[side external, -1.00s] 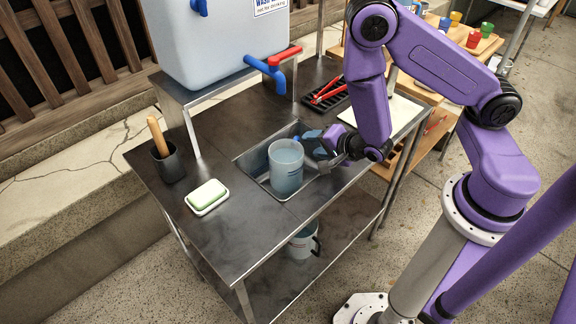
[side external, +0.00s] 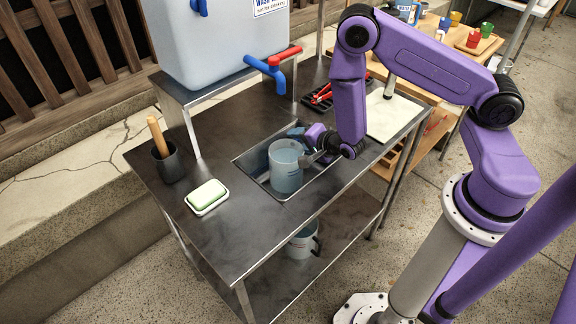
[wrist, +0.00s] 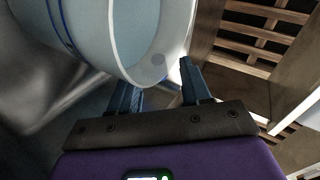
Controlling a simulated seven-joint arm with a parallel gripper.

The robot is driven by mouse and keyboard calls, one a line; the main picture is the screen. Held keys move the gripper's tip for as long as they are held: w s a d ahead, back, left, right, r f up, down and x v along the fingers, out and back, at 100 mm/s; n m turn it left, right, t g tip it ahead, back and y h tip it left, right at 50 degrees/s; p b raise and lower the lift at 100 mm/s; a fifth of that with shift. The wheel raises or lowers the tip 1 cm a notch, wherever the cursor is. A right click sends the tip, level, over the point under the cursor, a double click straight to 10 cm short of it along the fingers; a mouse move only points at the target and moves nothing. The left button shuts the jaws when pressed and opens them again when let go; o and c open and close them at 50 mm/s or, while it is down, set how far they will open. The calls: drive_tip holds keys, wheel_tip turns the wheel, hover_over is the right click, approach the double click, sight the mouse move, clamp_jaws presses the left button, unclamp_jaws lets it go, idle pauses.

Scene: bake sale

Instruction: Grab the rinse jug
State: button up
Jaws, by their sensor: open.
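The rinse jug (side external: 286,168), a translucent pale-blue vessel, stands upright in the sink basin. In the wrist view the jug (wrist: 100,35) fills the upper left, its pale curved edge reaching down towards the fingers. My gripper (side external: 314,157) is at the jug's right side in the side view, close to its upper wall. In the wrist view my gripper (wrist: 158,88) is open, with its two dark-blue fingers spread. I cannot tell whether they touch the jug. The jug's handle is not clear in the side view.
The metal sink (side external: 258,180) closely surrounds the jug. Red and blue taps (side external: 270,68) stick out above and behind it. A soap dish (side external: 206,197) and a dark cup with a wooden handle (side external: 167,162) stand left. Another jug (side external: 302,244) is on the lower shelf. A pale board (side external: 392,117) lies right.

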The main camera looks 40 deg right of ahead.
clamp_jaws()
drive_tip(key=shift+s+f, duration=0.15)
idle(1.2)
